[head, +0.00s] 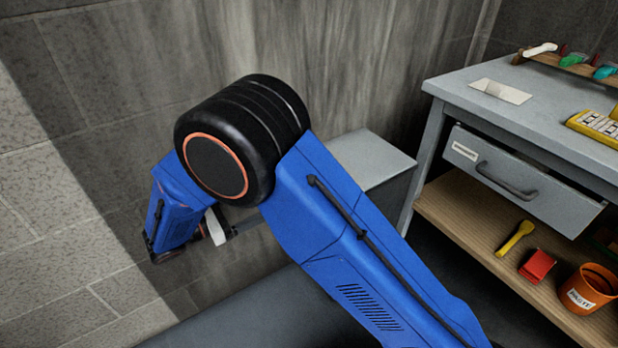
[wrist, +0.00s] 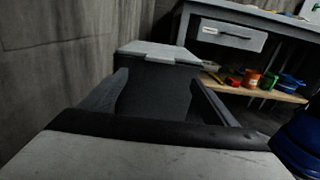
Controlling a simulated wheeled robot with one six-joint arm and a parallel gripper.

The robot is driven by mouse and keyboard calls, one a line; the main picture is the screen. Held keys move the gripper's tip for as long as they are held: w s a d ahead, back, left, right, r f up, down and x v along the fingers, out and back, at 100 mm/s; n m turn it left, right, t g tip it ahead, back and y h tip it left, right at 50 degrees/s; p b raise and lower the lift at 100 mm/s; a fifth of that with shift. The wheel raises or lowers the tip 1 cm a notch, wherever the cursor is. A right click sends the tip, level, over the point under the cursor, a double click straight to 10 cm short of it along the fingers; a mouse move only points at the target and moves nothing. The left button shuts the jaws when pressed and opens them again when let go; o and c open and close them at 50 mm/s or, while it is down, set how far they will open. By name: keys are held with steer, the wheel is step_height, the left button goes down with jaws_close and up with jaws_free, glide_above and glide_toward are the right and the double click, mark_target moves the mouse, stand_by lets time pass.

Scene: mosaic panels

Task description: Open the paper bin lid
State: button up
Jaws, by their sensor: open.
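A dark grey bin with a lighter grey lid (head: 375,158) stands against the wall, left of the workbench. I take it to be the paper bin, though no label on it is readable. The lid lies flat and shut on top. In the wrist view the lid (wrist: 160,52) is ahead, above the dark bin front. My gripper (wrist: 158,80) is open and empty, its two dark fingers spread on either side of the bin front in the picture and apparently short of it. In the head view my blue arm hides most of the gripper and part of the bin.
A grey workbench (head: 520,125) with a partly open drawer (head: 525,185) stands right of the bin. Its wooden lower shelf (head: 470,215) holds a yellow tool (head: 516,238), a red box (head: 536,266) and an orange pot (head: 588,290). A wall (head: 90,120) runs behind.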

steer(key=x, duration=1.6)
steer(key=shift+w+d, duration=0.2)
steer(key=shift+d, duration=0.05)
